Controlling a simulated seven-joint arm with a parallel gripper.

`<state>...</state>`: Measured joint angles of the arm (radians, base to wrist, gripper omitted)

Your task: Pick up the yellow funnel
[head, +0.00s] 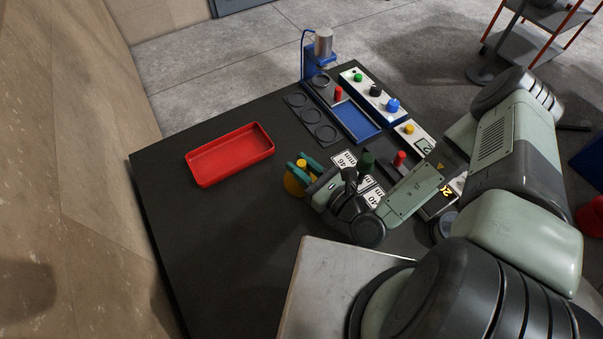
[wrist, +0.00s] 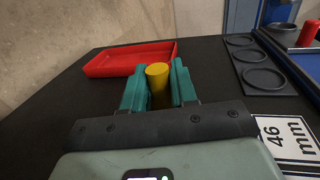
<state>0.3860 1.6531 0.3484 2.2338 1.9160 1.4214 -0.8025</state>
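The yellow funnel (head: 294,184) is near the middle of the black table, with its wide part low and its narrow part up. My gripper (head: 298,165) reaches to it from the right, its two teal fingers on either side of the narrow part. In the wrist view the yellow funnel (wrist: 157,77) fills the narrow gap between the fingertips of my gripper (wrist: 158,88), and the fingers look shut on it. The funnel's lower part is hidden there. I cannot tell whether it is clear of the table.
An empty red tray (head: 229,154) lies to the left of the funnel. A blue press (head: 319,62), a black plate with round recesses (head: 311,117) and a blue tray (head: 356,121) stand at the back right. White number cards (head: 345,161) lie beside my gripper. The table's front left is clear.

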